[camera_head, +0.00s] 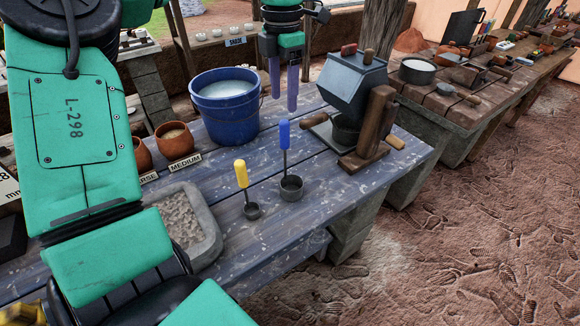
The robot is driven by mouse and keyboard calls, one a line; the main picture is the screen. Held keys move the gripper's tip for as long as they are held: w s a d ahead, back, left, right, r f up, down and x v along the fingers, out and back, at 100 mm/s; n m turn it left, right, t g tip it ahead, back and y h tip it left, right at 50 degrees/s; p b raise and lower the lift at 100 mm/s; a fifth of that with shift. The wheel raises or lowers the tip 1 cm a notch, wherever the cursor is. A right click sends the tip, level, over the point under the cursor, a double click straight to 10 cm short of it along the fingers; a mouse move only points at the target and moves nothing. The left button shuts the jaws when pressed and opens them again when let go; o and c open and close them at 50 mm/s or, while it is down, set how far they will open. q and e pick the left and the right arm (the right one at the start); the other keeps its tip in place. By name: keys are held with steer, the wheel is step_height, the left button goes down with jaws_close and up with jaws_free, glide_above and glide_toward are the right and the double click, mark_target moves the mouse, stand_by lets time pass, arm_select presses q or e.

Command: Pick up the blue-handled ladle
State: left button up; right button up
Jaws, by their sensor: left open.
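The blue-handled ladle (291,188) stands on the blue-grey plank table, with its small dark metal cup on the boards and its blue handle pointing up. My left gripper (283,105) points down with two purple fingers, open and empty. In the picture its fingertips are just above the top of the blue handle, apart from it; how far apart in depth I cannot tell. A similar ladle with a yellow handle (241,174) stands to the left of the blue-handled one. My right gripper is not in view.
A blue bucket (226,122) of pale liquid stands left of the gripper. A grey metal device with a wooden stand (373,122) is to the right. A stone tray (208,238) and clay pots (175,143) lie left. The table front (290,222) is clear.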

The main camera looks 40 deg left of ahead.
mark_target(285, 142)
arm_select(q)
steer(key=f, duration=0.1)
steer(key=s+f, duration=0.1)
steer(key=d+f, duration=0.1)
steer(key=shift+s+f, duration=0.15)
steer(key=shift+f, duration=0.25)
step_height(285, 142, down, 7)
steer(key=shift+f+p, duration=0.2)
steer(key=shift+p, duration=0.8)
steer(key=shift+f, duration=0.35)
steer(key=shift+w+a+f, duration=0.1)
steer(key=shift+w+f, duration=0.05)
steer(key=shift+w, duration=0.05)
jaws_close()
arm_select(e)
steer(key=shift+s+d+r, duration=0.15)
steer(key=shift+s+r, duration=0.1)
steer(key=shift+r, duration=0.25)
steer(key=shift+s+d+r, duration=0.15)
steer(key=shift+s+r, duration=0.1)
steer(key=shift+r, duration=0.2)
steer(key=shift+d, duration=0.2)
